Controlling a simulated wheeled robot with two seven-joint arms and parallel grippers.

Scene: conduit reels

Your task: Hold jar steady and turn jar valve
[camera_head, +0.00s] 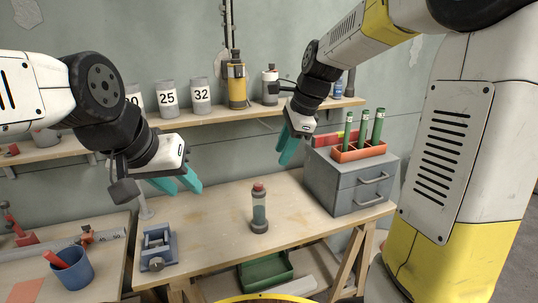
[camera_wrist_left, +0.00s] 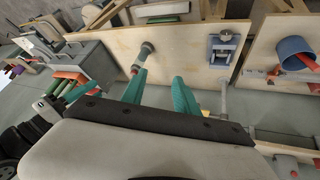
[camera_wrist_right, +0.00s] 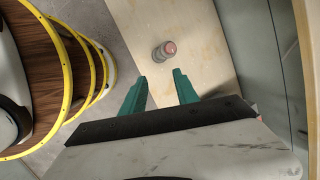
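The jar (camera_head: 259,210) stands upright near the middle of the wooden table, with a red valve (camera_head: 258,187) on top. It also shows in the left wrist view (camera_wrist_left: 144,56) and from above in the right wrist view (camera_wrist_right: 164,51). My left gripper (camera_head: 180,187) is open and empty, up and to the left of the jar. Its fingers show apart in the left wrist view (camera_wrist_left: 157,82). My right gripper (camera_head: 287,147) is above and to the right of the jar. In the right wrist view its fingers (camera_wrist_right: 160,76) are apart with nothing between them. Neither gripper touches the jar.
A blue vise (camera_head: 157,248) sits on the table's left part. A grey drawer box (camera_head: 342,182) with an orange rack (camera_head: 358,153) of green tubes stands at the right. A shelf (camera_head: 240,114) with several cans runs behind. The table around the jar is clear.

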